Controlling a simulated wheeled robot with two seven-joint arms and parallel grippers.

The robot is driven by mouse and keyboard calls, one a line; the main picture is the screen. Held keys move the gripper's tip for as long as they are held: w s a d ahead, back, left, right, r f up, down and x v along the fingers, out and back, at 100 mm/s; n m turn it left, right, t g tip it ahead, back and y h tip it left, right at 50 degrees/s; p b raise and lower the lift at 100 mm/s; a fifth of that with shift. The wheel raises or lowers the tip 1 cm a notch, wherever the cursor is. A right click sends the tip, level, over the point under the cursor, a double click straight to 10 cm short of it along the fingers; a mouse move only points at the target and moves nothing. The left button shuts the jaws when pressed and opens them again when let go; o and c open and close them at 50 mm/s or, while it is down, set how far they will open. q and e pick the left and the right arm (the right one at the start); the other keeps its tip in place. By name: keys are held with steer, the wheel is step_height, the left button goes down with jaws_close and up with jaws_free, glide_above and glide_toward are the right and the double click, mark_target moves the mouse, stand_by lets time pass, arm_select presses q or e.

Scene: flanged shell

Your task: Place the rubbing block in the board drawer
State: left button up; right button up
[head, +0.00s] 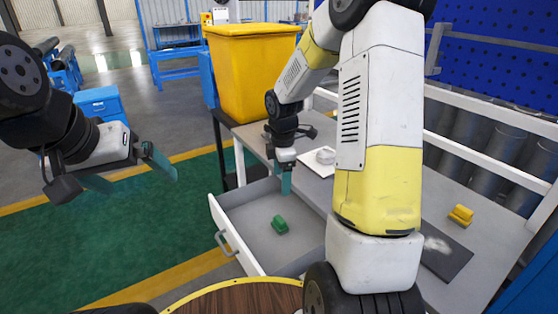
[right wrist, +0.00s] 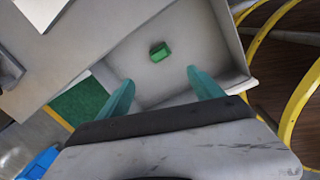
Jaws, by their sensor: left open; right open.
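A small green block (head: 279,225), which looks like the rubbing block, lies on the floor of the open grey drawer (head: 247,250). In the right wrist view, the block (right wrist: 160,52) lies inside the drawer, beyond my fingertips and apart from them. My right gripper (head: 285,180) is open and empty above the drawer. Its two teal fingers (right wrist: 161,84) stand apart in the right wrist view. My left gripper (head: 128,173) is open and empty, over the green floor left of the bench.
A yellow block (head: 461,215) sits on the grey bench (head: 487,245) at the right, near a dark board (head: 445,255). A white board with a round white piece (head: 326,155) lies behind my right arm. A yellow bin (head: 250,75) stands at the bench's far end.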

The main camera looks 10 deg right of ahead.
steer(key=s+r+m+t, duration=0.3)
steer(key=s+r+m, duration=0.65)
steer(key=r, duration=0.55)
steer(key=s+a+r+m+t+y, duration=0.1)
steer(key=s+r+m, duration=0.2)
steer(key=s, duration=0.3)
steer(key=s+a+r+m+t+y, duration=0.1)
steer(key=s+a+r+m, duration=0.1)
steer(key=s+m, duration=0.3)
steer(key=shift+s+r, duration=0.45)
steer(key=shift+s, duration=0.45)
